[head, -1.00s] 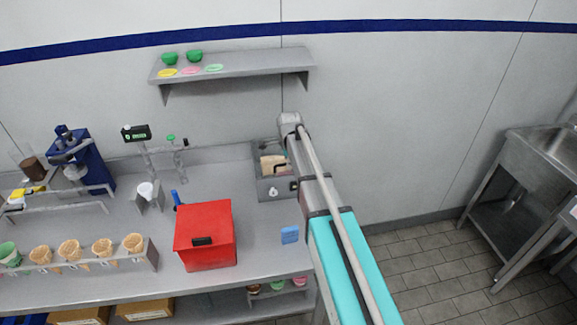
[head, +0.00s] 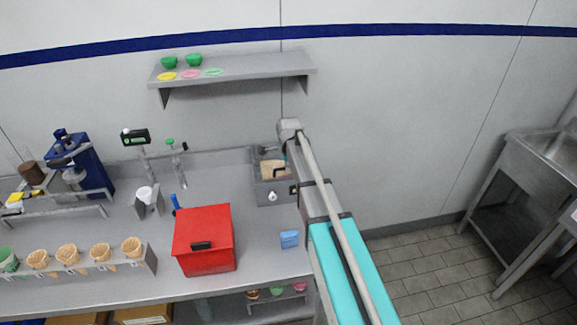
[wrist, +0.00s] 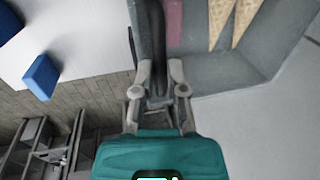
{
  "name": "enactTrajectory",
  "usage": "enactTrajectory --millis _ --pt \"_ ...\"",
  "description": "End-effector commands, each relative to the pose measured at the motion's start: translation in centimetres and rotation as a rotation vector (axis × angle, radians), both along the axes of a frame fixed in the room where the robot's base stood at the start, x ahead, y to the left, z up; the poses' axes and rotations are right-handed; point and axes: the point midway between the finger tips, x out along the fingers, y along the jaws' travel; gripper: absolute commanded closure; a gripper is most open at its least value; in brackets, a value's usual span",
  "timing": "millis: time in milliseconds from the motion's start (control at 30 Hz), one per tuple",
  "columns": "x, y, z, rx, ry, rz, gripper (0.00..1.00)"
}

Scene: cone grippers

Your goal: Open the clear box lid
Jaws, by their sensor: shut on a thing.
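The clear box (head: 262,190) stands at the back right end of the counter, partly hidden by my arm. Tan cones (head: 272,170) show inside it, and also appear at the top of the wrist view (wrist: 232,18). In the wrist view, my gripper (wrist: 157,92) is shut on a dark upright handle (wrist: 155,45) at the side of the box. The grey see-through panel (wrist: 205,60) lies beside the handle. I cannot tell how far the lid is raised. In the head view my fingers are hidden by the arm.
A red box (head: 205,255) and a small blue block (head: 290,239) sit on the counter (head: 262,265) left of my arm. A cone rack (head: 125,265) is at the front left. A shelf (head: 235,68) hangs above. Open floor lies to the right.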

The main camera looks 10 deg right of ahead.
Motion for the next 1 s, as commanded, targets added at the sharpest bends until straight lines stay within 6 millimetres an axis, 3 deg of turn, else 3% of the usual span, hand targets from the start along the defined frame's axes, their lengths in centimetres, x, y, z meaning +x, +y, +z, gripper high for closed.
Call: enactTrajectory --millis 100,467,1000 --pt "0.0 -0.7 0.0 0.0 0.0 -0.002 1.0" --pt "0.2 0.0 0.9 -0.002 -0.001 0.0 1.0" --pt "2.7 0.1 6.6 0.001 -0.004 0.001 1.0"
